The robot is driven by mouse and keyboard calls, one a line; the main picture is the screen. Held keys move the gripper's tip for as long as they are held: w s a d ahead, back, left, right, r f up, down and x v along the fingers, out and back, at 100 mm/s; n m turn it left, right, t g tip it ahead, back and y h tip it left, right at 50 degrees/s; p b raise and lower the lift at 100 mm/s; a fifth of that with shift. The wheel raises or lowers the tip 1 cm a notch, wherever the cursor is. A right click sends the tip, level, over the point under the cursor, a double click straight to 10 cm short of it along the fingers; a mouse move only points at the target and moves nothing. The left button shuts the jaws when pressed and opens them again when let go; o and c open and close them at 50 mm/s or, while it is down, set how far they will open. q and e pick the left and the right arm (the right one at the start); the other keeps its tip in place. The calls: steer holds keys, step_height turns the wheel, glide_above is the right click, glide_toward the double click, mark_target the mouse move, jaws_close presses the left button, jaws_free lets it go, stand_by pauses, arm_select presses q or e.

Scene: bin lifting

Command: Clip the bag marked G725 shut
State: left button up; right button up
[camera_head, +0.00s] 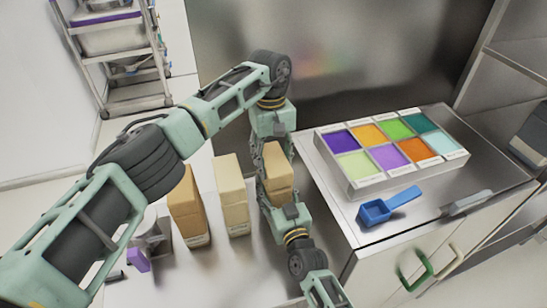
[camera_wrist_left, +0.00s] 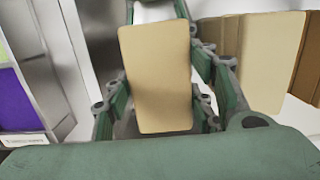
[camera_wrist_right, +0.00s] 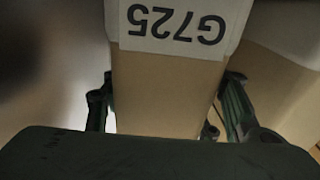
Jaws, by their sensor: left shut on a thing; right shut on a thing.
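The tan bag marked G725 (camera_wrist_right: 160,90) shows its label upside down in the right wrist view. In the head view this bag (camera_head: 277,165) is upright, rightmost of the bags in a row. My left gripper (camera_head: 273,152) is shut on its upper part from the far side; its fingers flank the bag (camera_wrist_left: 157,75) in the left wrist view. A purple object (camera_head: 138,260), possibly a clip, lies at lower left, partly hidden by my left arm.
A pale bag (camera_head: 232,195) and a browner bag (camera_head: 188,210) stand to the left. On the counter at right are a tray of coloured compartments (camera_head: 362,190), a blue scoop (camera_head: 375,211) and a grey-handled tool (camera_head: 467,202). A wheeled rack (camera_head: 108,50) stands at the back left.

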arm_select(q)
steer(key=shift+f, duration=0.55)
steer(key=o, duration=1.2)
steer(key=shift+o, duration=0.2)
step_height(320, 180, up, 12)
steer(key=w, duration=0.1)
steer(key=shift+w+a, duration=0.2)
steer(key=shift+a, duration=0.05)
steer(key=shift+f, duration=0.1)
arm_select(e)
steer(key=o, duration=1.8)
steer(key=shift+c, duration=0.2)
